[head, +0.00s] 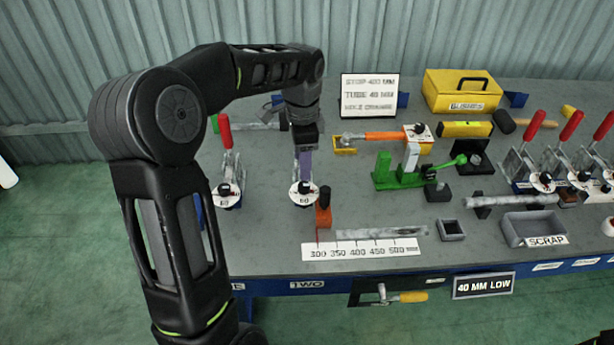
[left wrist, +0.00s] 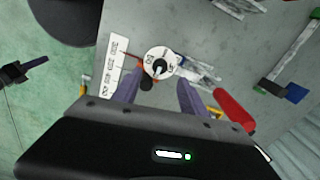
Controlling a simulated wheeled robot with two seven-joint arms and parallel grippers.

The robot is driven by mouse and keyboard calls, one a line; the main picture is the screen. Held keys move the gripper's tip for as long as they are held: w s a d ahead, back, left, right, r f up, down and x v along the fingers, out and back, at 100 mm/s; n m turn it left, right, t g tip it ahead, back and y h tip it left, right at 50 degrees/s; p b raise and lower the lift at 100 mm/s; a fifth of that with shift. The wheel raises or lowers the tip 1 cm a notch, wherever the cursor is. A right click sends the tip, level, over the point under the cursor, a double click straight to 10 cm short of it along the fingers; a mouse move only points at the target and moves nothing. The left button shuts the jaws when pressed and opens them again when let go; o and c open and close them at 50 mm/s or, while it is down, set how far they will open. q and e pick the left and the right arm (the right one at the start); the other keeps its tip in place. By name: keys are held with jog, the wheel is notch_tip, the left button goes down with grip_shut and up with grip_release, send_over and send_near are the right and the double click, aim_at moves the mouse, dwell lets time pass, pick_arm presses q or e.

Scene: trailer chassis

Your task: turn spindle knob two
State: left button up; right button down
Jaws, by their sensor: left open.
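A white dial (head: 303,200) with a dark knob at its centre stands on the bench, roughly in line with the "TWO" label (head: 307,284) on the front edge. A similar dial (head: 227,200) stands left of it, by a red-handled clamp. My left gripper (head: 304,172) points down over the dial in line with "TWO", its purple fingers just above or beside the knob; contact cannot be told. In the left wrist view the open fingers (left wrist: 160,82) are spread, with the dial (left wrist: 151,55) showing between and beyond their tips. Nothing is held. My right gripper is not in view.
An orange stop (head: 324,216) with a black top stands close right of the dial, behind a scale strip (head: 362,249). A green fixture (head: 400,180), scrap bin (head: 533,229) and red-handled clamps (head: 536,125) lie right. Bare bench shows left of the scale.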

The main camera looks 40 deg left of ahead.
aim_at(303, 185)
pick_arm(q)
jog(key=shift+w+f, duration=0.1)
jog(key=shift+f, duration=0.1)
notch_tip(303, 185, down, 8)
jog(key=shift+r+p, duration=0.25)
jog(key=shift+p, duration=0.45)
grip_shut()
